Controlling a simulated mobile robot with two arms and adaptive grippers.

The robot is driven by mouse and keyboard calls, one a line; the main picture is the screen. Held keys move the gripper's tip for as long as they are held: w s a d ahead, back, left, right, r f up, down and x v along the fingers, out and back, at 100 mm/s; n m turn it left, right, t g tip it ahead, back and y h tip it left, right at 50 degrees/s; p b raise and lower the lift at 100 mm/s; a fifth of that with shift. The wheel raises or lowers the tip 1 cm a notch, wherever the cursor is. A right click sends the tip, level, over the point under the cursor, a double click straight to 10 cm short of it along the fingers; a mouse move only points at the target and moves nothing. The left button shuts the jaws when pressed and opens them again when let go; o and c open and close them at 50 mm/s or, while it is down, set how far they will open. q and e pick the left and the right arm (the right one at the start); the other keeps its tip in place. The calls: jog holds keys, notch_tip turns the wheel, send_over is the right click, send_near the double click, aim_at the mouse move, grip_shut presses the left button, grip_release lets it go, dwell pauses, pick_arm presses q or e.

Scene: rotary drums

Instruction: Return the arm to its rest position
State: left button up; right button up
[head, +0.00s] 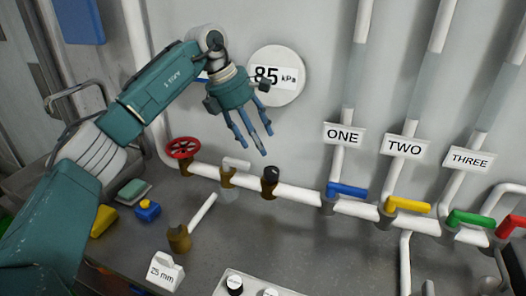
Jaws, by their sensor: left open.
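My left arm comes in from the left in the head view, its teal links raised in front of the wall. My left gripper (252,134) hangs with its blue fingers pointing down and apart, with nothing between them. It is in front of the wall, in the picture just below the round gauge (290,88), which reads 85 kPa and is partly covered by the gripper. The fingertips appear above the white pipe (298,193) and its dark-topped fitting (270,178). My right gripper is not in view.
A red handwheel (183,148) sits at the pipe's left end. Valves with blue (347,190), yellow (409,205), green (470,218) and red handles line the pipe to the right. A 25 mm sign (166,272) and a white panel (262,285) stand on the grey bench.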

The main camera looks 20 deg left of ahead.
pick_arm(q)
jog(key=shift+s+a+r, duration=0.15)
jog(key=shift+r, duration=0.35)
